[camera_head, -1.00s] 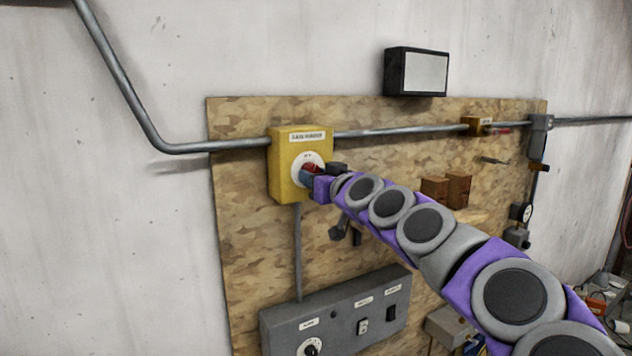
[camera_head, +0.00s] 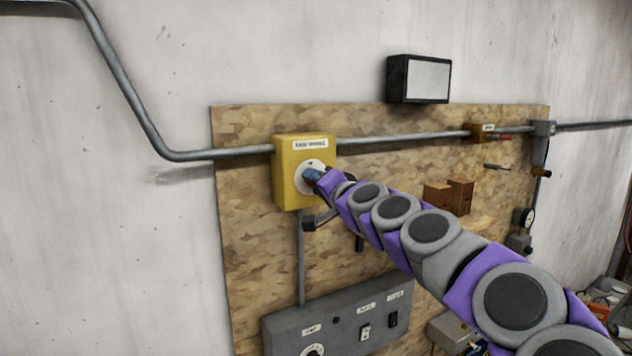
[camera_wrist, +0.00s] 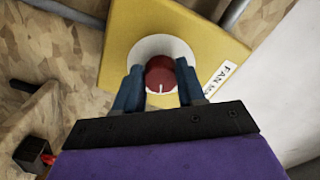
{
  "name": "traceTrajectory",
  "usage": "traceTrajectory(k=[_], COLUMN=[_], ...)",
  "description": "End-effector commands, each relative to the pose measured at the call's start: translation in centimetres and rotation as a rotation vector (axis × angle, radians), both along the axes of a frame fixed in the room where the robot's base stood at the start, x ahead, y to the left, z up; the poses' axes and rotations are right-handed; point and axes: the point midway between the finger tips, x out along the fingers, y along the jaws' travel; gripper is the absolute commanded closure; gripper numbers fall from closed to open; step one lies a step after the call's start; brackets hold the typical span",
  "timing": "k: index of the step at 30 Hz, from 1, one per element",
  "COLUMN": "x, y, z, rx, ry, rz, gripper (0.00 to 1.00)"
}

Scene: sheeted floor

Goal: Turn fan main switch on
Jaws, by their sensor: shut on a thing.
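The fan main switch is a yellow box (camera_head: 290,180) with a white round plate, fixed to the wooden board. In the wrist view the box (camera_wrist: 122,40) shows with part of a "FAN MA..." label, and a red round knob (camera_wrist: 160,72) with a white line sits on the white plate (camera_wrist: 150,47). My gripper (camera_wrist: 160,88) has its two blue fingers on either side of the red knob and is shut on it. In the head view my gripper (camera_head: 312,177) is at the box face and hides the knob.
A grey panel (camera_head: 290,332) with a dial and switches sits below. A metal conduit (camera_head: 400,138) runs along the board. A black box with a pale face (camera_head: 418,80) is above, and wooden blocks (camera_head: 460,195) are to the right.

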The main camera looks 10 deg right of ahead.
Motion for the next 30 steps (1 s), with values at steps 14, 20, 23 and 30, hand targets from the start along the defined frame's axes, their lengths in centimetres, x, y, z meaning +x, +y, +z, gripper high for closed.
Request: traceTrajectory(k=[14, 20, 23, 30], x=[0.03, 0.08, 0.1, 0.12], y=[-0.36, -0.46, -0.49, -0.54], z=[0.41, 0.3, 0.25, 0.13], rx=[0.306, 0.361, 0.372, 0.379], ry=[0.095, 0.112, 0.117, 0.12], rz=[-0.006, -0.007, -0.006, -0.006], gripper=[0.91, 0.91, 0.91, 0.91])
